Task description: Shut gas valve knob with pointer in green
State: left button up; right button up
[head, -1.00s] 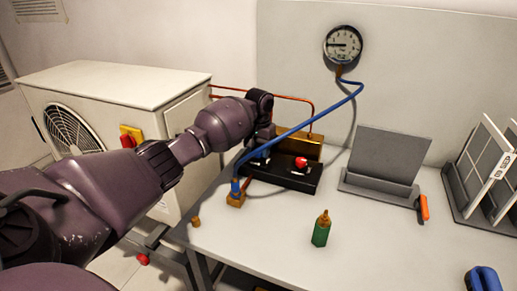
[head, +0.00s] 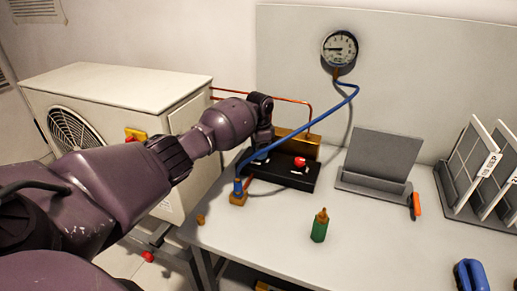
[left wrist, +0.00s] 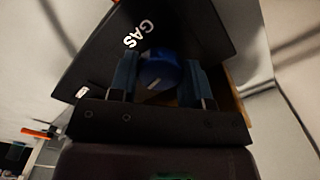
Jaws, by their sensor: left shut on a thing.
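The gas valve knob (left wrist: 157,70) is blue with a white pointer line and sits beside a white "GAS" label on a black panel. My left gripper (left wrist: 160,80) is shut on the knob, with one finger on each side of it in the left wrist view. In the head view my wrist hides the knob at the left end of the black valve block (head: 292,176). A round white gauge (head: 340,48) is on the back panel; its dark needle points left. Its coloured zones are too small to make out.
A red knob (head: 299,162) is on the same block. A blue hose (head: 325,106) runs from the gauge to a brass fitting (head: 238,197). A grey stand (head: 378,165) and a panel rack (head: 475,180) are to the right.

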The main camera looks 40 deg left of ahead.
pick_arm(q)
jog(key=shift+m, duration=1.1)
jog(key=o, duration=0.9)
jog(key=shift+o, duration=0.2)
notch_tip(320, 180, up, 11)
jog(key=p, duration=0.2)
jog(key=shift+f, duration=0.1)
dwell(1.2)
